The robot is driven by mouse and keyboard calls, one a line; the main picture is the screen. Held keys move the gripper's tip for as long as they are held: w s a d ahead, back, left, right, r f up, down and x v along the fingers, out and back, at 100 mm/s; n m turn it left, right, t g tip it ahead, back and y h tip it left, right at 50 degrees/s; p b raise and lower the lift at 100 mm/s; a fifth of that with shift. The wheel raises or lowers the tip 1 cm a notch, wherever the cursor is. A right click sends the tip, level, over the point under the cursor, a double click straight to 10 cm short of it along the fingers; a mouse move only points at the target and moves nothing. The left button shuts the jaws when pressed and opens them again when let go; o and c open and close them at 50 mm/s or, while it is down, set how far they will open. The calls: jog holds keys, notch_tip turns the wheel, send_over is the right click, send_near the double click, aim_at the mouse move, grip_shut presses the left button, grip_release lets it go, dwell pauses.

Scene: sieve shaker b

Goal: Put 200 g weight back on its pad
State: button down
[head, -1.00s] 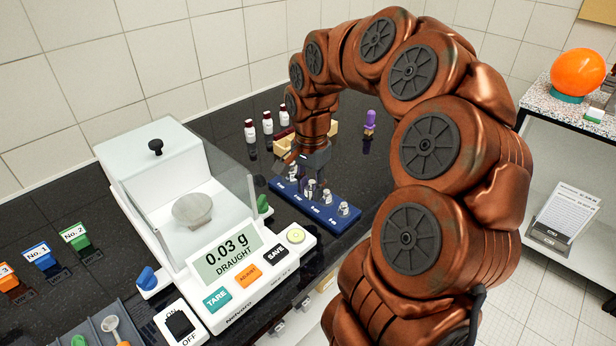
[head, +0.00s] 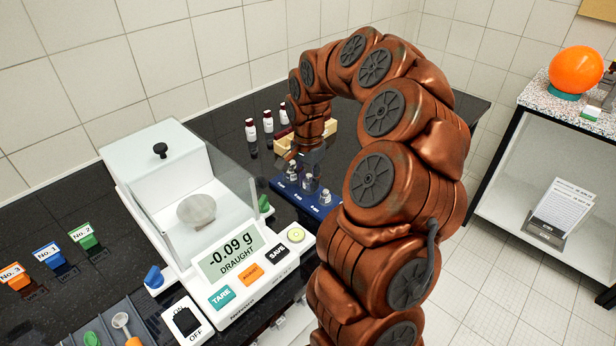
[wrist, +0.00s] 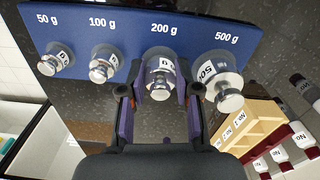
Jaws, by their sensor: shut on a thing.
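The 200 g weight (wrist: 160,75) is a shiny metal knob weight with a white label. In the wrist view it stands between the two fingers of my gripper (wrist: 160,94), in front of the "200 g" mark on the blue pad strip (wrist: 130,22). My gripper is shut on it. I cannot tell whether its base touches the pad. The 50 g (wrist: 54,61), 100 g (wrist: 104,62) and 500 g (wrist: 222,80) weights stand at their own marks. In the head view the strip (head: 283,186) is partly behind my arm, and the held weight is hard to make out.
The balance (head: 170,215) stands left of the strip, its display reading -0.09 g and DRAUGHT. A wooden box (wrist: 245,125) and white bottles (wrist: 300,140) lie close to the 500 g side. Coloured numbered holders (head: 48,256) are at the far left.

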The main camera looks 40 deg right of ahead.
aim_at(308, 177)
jog(key=shift+f, duration=0.15)
jog(key=shift+f+b, duration=0.15)
jog(key=shift+b, duration=0.15)
jog(key=c, duration=0.8)
grip_release()
notch_tip(308, 177, up, 12)
jog(key=b, duration=0.2)
jog(key=shift+r+b, duration=0.2)
jog(key=shift+b, duration=0.2)
